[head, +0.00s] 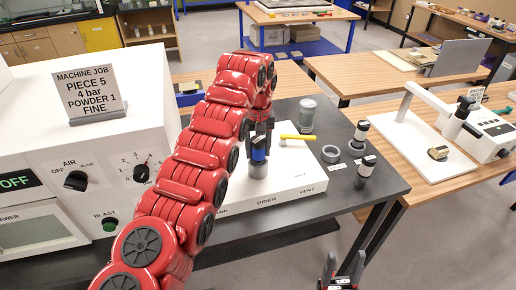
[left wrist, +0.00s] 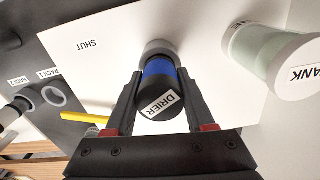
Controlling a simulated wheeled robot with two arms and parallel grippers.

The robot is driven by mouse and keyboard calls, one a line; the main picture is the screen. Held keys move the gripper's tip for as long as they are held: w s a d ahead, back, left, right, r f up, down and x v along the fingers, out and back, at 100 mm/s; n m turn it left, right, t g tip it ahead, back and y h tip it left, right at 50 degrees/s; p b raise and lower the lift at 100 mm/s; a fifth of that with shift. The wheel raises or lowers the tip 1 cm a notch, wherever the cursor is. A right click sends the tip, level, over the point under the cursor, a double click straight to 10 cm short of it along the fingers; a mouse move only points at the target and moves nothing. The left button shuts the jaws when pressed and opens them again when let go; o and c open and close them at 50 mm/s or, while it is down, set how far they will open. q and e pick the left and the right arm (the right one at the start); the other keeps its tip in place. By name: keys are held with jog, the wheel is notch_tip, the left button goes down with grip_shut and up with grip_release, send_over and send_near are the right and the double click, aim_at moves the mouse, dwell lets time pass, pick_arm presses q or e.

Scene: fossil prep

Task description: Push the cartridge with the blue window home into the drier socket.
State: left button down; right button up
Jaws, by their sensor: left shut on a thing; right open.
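The cartridge with the blue window (head: 259,150) stands upright at the drier place on the white manifold block (head: 300,180). In the left wrist view the cartridge (left wrist: 160,84) has a black cap labelled DRIER and a blue band. Its lower end meets a grey collar, the drier socket (left wrist: 158,48); I cannot tell how deep it sits. My left gripper (left wrist: 158,95) is shut on the cartridge, one finger on each side. In the head view the left gripper (head: 260,128) is partly hidden by my arm. My right gripper (head: 342,268) is open and empty at the bottom edge.
A yellow lever (head: 297,137) lies beside the cartridge, near a SHUT label in the wrist view. A pale green cylinder (left wrist: 270,50) stands close by. A grey ring (head: 330,153) and two dark cartridges (head: 360,133) stand right of the block. A white cabinet (head: 80,130) stands left.

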aim_at(258, 140)
pick_arm(q)
jog(key=shift+f+b, duration=0.1)
jog(key=shift+b, duration=0.35)
dwell(1.3)
jog(key=shift+c, duration=0.9)
grip_release()
notch_tip(258, 140, up, 7)
jog(key=p, duration=0.6)
jog(key=shift+r, duration=0.2)
jog(key=shift+f, duration=0.2)
jog(key=shift+f, duration=0.1)
